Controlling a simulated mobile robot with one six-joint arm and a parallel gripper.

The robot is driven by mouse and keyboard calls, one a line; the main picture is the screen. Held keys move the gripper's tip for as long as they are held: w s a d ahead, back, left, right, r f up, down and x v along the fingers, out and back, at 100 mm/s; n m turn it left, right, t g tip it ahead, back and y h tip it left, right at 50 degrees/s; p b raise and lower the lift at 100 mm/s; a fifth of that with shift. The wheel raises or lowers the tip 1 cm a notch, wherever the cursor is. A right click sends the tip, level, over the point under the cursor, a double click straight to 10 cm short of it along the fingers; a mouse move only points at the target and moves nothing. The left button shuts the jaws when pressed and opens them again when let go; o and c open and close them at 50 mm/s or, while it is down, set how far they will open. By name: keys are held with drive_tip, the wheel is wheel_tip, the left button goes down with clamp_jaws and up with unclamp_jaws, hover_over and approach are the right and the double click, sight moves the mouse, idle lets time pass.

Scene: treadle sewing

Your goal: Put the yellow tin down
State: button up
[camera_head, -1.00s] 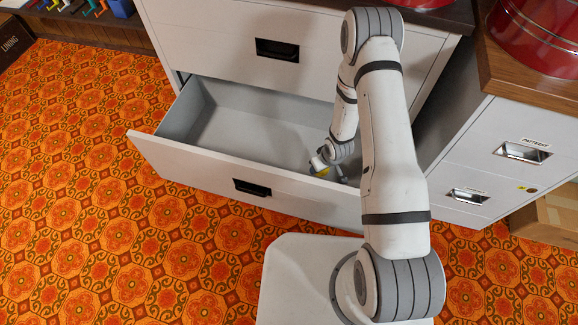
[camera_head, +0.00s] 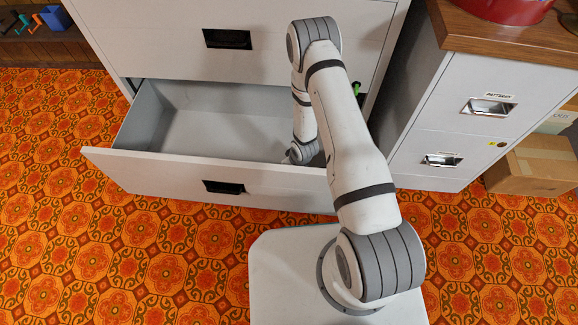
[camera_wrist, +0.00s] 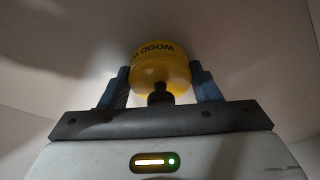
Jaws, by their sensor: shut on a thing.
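The yellow tin (camera_wrist: 160,66) with dark lettering shows in the wrist view between the two blue fingers of my gripper (camera_wrist: 161,82), which is shut on it. Pale grey surfaces surround it there. In the head view my arm reaches into the right part of the open lower drawer (camera_head: 205,118) of the white cabinet. The tin is hidden in that view, with only a bit of the wrist end showing just behind the drawer front. I cannot tell whether the tin touches the drawer floor.
The drawer is empty on its left and middle. The drawer front (camera_head: 150,172) stands between my base and its inside. A second cabinet (camera_head: 470,100) with label holders stands to the right, with a cardboard box (camera_head: 535,165) beside it. The patterned floor (camera_head: 110,250) is clear at the left.

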drive_tip(key=o, duration=1.1)
drive_tip(key=s+d+r+m+h+p, duration=0.15)
drive_tip(key=d+r, duration=0.25)
drive_tip(key=r, duration=1.4)
drive_tip(key=s+d+r+m+h+p, duration=0.1)
drive_tip(key=d+r+m+p, duration=0.2)
drive_tip(key=r, duration=1.5)
drive_tip(key=s+r, duration=0.5)
drive_tip(key=r, duration=0.1)
drive_tip(key=s+d+r+m+g, duration=0.1)
drive_tip(key=s+r, duration=0.4)
drive_tip(key=r, duration=0.1)
drive_tip(key=s+r+m, duration=0.1)
drive_tip(key=s+r, duration=0.5)
drive_tip(key=shift+s+d+r+y, duration=0.1)
drive_tip(key=shift+d+r+y, duration=0.2)
drive_tip(key=shift+r+y, duration=0.1)
